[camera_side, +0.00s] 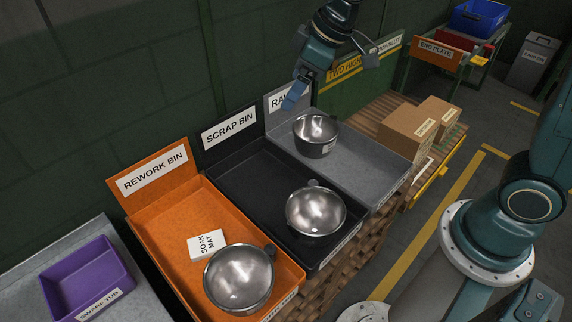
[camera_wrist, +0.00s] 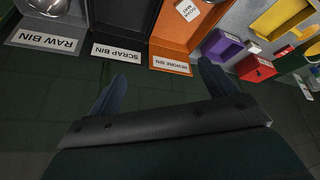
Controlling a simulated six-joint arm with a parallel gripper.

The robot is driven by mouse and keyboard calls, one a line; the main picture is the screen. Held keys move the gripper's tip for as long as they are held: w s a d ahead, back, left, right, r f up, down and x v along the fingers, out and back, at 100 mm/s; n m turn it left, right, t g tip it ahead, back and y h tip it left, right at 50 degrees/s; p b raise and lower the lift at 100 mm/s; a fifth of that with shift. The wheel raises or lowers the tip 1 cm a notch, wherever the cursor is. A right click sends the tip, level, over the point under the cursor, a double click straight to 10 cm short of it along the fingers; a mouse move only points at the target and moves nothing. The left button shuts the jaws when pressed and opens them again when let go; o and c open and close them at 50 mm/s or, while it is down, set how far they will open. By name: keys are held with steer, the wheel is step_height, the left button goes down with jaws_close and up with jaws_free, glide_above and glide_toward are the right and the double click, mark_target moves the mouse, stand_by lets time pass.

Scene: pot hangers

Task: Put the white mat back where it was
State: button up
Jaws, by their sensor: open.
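The white mat, labelled SOAK MAT (camera_side: 208,245), lies in the orange rework bin (camera_side: 165,220), left of a steel bowl (camera_side: 239,277). It also shows in the wrist view (camera_wrist: 187,10), near the top edge. My gripper (camera_side: 318,80) is open and empty, high above the back of the grey raw bin (camera_side: 365,150). In the wrist view its two blue fingers (camera_wrist: 158,92) stand wide apart with nothing between them.
A steel bowl (camera_side: 316,211) sits in the black scrap bin (camera_side: 260,185), another (camera_side: 315,135) in the raw bin. Upright labelled back panels rise behind the bins. A purple swarf tub (camera_side: 86,280) stands at left, cardboard boxes (camera_side: 412,132) at right.

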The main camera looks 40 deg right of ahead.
steer(key=s+d+r+m, duration=0.1)
steer(key=s+d+m, duration=0.1)
steer(key=s, duration=0.5)
steer(key=s+d+r+m+h, duration=0.1)
steer(key=s+d+r+m, duration=0.1)
steer(key=s, duration=0.6)
steer(key=s+d+r+m+t+h, duration=0.1)
steer(key=s+d, duration=0.3)
steer(key=s, duration=0.4)
steer(key=shift+d+r+m, duration=0.25)
steer(key=shift+r+m, duration=0.45)
steer(key=shift+m, duration=0.2)
